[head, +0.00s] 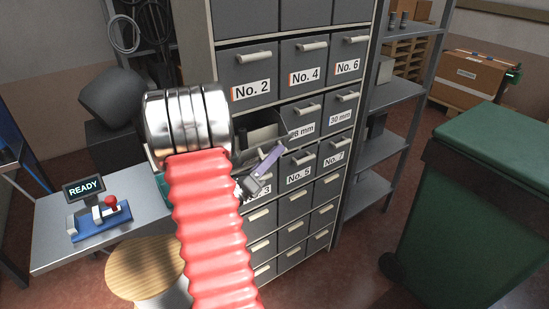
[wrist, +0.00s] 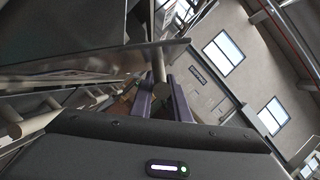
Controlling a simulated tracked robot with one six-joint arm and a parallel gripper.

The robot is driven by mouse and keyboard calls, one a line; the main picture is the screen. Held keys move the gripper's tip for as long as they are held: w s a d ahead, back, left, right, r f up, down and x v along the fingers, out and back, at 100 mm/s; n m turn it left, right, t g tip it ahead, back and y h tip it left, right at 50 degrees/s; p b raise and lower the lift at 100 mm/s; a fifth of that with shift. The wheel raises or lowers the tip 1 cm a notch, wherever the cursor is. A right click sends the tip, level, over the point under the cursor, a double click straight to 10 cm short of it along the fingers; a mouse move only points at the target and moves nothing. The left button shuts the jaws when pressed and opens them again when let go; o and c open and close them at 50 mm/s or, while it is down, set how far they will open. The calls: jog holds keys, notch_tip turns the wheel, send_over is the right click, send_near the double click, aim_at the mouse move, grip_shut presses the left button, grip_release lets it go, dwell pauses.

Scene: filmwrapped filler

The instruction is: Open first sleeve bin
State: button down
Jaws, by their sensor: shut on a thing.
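The grey bin cabinet (head: 214,72) fills the middle of the head view. In its second visible row, the leftmost bin (head: 284,142) stands pulled out, with its open top and dark contents showing. Its front label is hidden, partly by my arm. My gripper (head: 266,162), with purple fingers, is at the front of this bin. In the wrist view my gripper (wrist: 161,94) is shut on the bin's handle (wrist: 158,68), a bar between the fingers. The bins to its right, labelled 28 mm (partly covered) and 30 mm, are closed.
A side table (head: 50,225) with a READY display (head: 84,189) and a red-knobbed device stands left. A round wooden stool (head: 140,268) is beside my arm. A grey shelf (head: 385,150) and a green wheeled bin (head: 470,220) stand right. Floor between cabinet and green bin is clear.

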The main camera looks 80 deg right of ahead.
jog(key=shift+w, duration=0.1)
jog(key=c, duration=1.7)
grip_release()
jog(key=v, duration=1.3)
jog(key=shift+a+f, duration=0.25)
jog(key=shift+a, duration=0.05)
